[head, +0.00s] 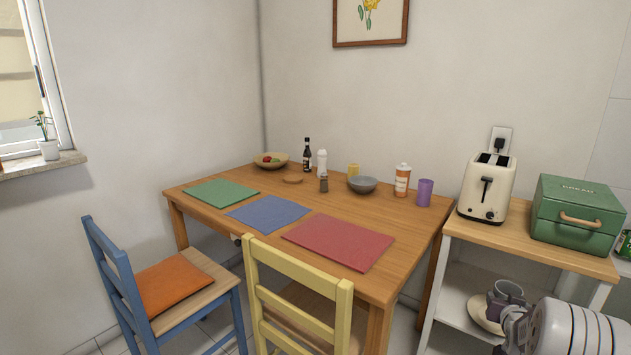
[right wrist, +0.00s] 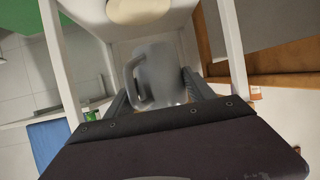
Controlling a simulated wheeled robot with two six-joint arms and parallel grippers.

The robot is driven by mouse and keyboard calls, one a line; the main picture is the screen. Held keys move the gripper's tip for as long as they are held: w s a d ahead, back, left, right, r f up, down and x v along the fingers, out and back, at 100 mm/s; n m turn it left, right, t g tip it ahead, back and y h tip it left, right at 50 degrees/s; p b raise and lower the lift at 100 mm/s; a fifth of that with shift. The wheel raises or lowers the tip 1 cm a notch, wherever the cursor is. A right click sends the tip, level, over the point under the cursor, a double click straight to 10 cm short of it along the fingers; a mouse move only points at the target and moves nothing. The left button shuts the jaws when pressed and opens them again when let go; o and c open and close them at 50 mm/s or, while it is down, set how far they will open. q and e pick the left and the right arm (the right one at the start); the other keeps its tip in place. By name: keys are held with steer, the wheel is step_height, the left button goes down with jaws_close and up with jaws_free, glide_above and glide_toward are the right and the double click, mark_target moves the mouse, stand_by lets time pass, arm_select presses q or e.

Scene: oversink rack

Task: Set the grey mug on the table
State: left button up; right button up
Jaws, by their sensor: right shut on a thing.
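The grey mug (head: 508,290) is at the lower right of the head view, in front of the white shelf unit beside the table. My right gripper (head: 516,313) is shut on it. In the right wrist view the mug (right wrist: 160,72) sits between the two fingers, with its handle to the left. The wooden table (head: 325,202) stands at the middle of the head view, to the left of and beyond the mug. My left gripper is not in view.
Green (head: 222,193), blue (head: 268,214) and red (head: 338,241) placemats lie bare on the table. A grey bowl (head: 362,185), orange-labelled canister (head: 402,181) and purple cup (head: 424,193) stand near its back right. A yellow chair (head: 298,275) and blue chair (head: 112,262) stand in front. A toaster (head: 487,187) stands right.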

step_height(320, 180, up, 33)
steer(key=p, duration=3.1)
steer(key=shift+p, duration=0.3)
steer(key=shift+r, duration=0.1)
steer(key=shift+r, duration=0.1)
